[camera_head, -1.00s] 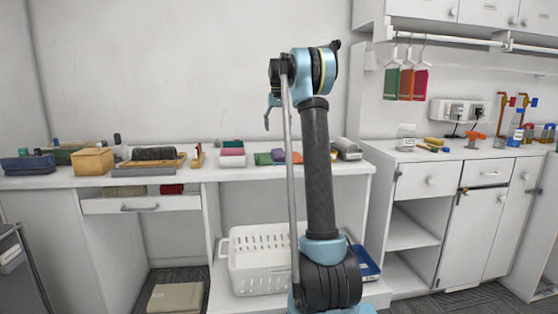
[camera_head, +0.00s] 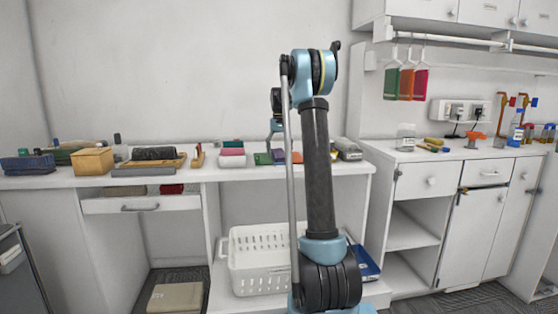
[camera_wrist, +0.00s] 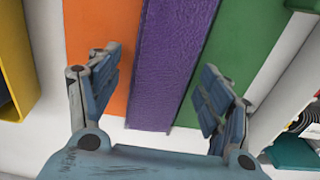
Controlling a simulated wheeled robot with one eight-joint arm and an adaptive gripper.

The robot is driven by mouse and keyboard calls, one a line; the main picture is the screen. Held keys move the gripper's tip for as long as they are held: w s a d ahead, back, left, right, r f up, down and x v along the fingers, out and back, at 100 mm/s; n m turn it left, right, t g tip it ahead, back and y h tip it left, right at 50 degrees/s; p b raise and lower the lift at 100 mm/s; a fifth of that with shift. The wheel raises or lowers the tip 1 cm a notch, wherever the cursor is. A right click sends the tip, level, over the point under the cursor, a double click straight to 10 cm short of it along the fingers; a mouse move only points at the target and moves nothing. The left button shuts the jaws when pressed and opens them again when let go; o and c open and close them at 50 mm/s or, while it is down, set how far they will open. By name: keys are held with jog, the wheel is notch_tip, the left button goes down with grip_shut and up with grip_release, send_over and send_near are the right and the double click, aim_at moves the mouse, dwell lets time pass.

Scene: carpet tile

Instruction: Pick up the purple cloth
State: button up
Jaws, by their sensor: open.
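The purple cloth (camera_wrist: 178,45) is a long flat strip in the wrist view, lying between an orange cloth (camera_wrist: 97,30) and a green cloth (camera_wrist: 240,40). In the head view the purple cloth (camera_head: 278,157) is small, on the white counter below my gripper. My gripper (camera_wrist: 158,68) is open and empty. Its left finger overlaps the orange cloth and its right finger the green cloth, with the purple one between them. In the head view my gripper (camera_head: 277,132) hangs just above the cloths, partly behind my arm. Its exact height is unclear.
Pink and dark folded cloths (camera_head: 232,157) lie to the left on the counter. A grey object (camera_head: 349,150) stands to the right. A yellow object (camera_wrist: 14,60) is at the wrist view's left edge. A white basket (camera_head: 258,262) sits on the shelf below.

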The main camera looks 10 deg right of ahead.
jog(key=shift+f, duration=0.25)
jog(key=c, duration=1.1)
jog(key=shift+r, duration=0.1)
jog(key=shift+c, duration=0.2)
